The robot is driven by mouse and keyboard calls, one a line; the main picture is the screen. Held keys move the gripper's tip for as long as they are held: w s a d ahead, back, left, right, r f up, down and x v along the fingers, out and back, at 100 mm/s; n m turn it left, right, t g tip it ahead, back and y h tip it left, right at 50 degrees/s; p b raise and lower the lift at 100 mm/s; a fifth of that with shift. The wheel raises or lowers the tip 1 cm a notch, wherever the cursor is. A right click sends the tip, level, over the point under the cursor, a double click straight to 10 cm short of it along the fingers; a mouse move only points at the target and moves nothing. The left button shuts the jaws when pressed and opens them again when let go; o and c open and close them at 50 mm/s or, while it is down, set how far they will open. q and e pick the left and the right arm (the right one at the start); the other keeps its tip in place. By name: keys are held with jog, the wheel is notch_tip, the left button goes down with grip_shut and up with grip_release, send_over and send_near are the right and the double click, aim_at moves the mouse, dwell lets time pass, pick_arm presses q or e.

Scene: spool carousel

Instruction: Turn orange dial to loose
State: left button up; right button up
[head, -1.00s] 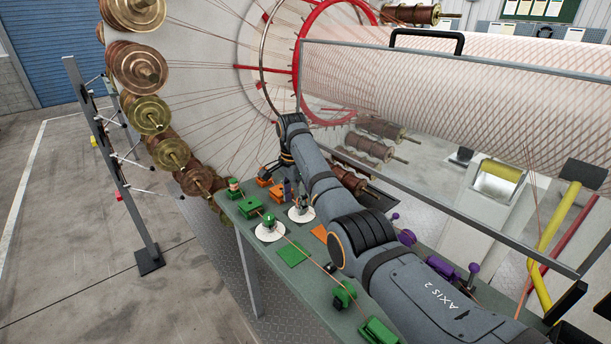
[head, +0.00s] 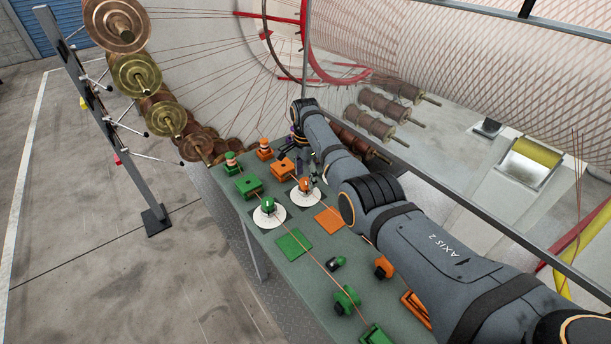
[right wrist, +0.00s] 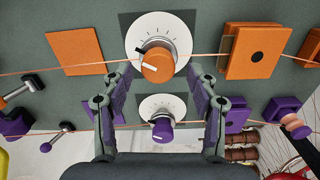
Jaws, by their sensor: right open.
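The orange dial (head: 305,185) sits on a white round scale plate on the green-grey bench. In the right wrist view the orange dial (right wrist: 157,65) shows a white line toward the lower left, and a small black mark is on its upper left side. Lettering on the scale is too small to read. My right gripper (right wrist: 163,78) is open, its two fingers apart on either side, with the orange dial near the gap at their tips. I cannot tell that either finger touches it. In the head view my right gripper (head: 312,172) is just behind the dial, partly hidden by my arm.
A green dial (head: 268,205) stands left of the orange one. A purple dial (right wrist: 162,130) shows between my fingers. Orange wire (right wrist: 90,68) runs past the orange dial to an orange block (right wrist: 258,52). An orange square (head: 330,219) lies flat nearby.

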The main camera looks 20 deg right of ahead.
jog(key=shift+a+f, duration=0.1)
jog(key=shift+f, duration=0.4)
jog(key=shift+s+a+f, duration=0.1)
jog(key=shift+s+a, duration=0.1)
jog(key=shift+f, duration=0.1)
jog(key=shift+c, duration=1)
jog(key=c, duration=1)
pick_arm(q)
jog(key=shift+w, duration=0.4)
pick_arm(e)
jog(key=shift+o, duration=0.2)
